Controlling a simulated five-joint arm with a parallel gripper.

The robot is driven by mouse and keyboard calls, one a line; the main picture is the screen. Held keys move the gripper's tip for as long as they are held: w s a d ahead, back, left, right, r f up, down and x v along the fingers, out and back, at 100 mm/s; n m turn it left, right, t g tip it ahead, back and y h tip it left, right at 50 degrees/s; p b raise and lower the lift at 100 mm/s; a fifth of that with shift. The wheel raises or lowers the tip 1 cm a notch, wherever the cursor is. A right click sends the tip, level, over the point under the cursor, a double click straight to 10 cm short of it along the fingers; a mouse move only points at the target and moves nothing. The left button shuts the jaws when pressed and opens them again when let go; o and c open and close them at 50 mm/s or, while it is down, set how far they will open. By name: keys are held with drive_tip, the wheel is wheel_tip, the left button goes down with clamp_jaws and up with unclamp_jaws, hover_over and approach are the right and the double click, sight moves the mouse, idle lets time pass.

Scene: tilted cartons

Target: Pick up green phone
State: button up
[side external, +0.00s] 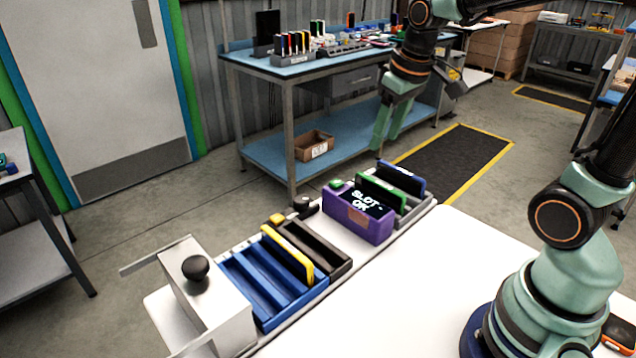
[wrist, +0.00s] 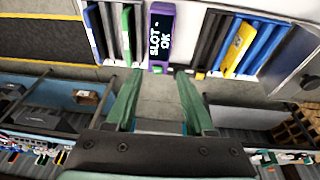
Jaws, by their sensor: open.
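The green phone (side external: 384,185) stands on edge in a grey slotted rack, just behind the purple box. In the wrist view, the green phone (wrist: 126,32) is at the top left, to the left of the purple box. A blue-edged phone (side external: 399,171) stands behind it in the same rack. My gripper (side external: 385,143) is open and empty, in the air above and beyond the rack in the side view. In the wrist view, my gripper's fingers (wrist: 160,80) are spread apart over the floor, with no phone between them.
The purple box (side external: 358,222) shows "SLOT-OK". A yellow phone (side external: 287,253) stands by the blue rack (side external: 262,312) and a black tray (side external: 331,264). A metal box with a black knob (side external: 196,267) is at the near left.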

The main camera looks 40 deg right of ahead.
sight(381, 184)
drive_tip(key=w+d+f+g, duration=0.1)
drive_tip(key=d+f, duration=0.2)
drive_tip(key=f, duration=0.1)
drive_tip(key=w+d+f+g, duration=0.1)
drive_tip(key=w+d+f, duration=0.1)
drive_tip(key=f, duration=0.3)
drive_tip(key=w+d+f+g, duration=0.1)
drive_tip(key=w+d+f, duration=0.1)
drive_tip(key=d+f, duration=0.2)
drive_tip(key=shift+w+f+y, duration=0.1)
drive_tip(key=shift+f+y, duration=0.2)
drive_tip(key=shift+f, duration=0.25)
drive_tip(key=shift+w+d+f, duration=0.1)
drive_tip(key=shift+w+f, duration=0.05)
drive_tip(key=shift+f, duration=1.4)
drive_tip(key=shift+w+f, duration=0.15)
drive_tip(key=shift+f, duration=1.35)
clamp_jaws()
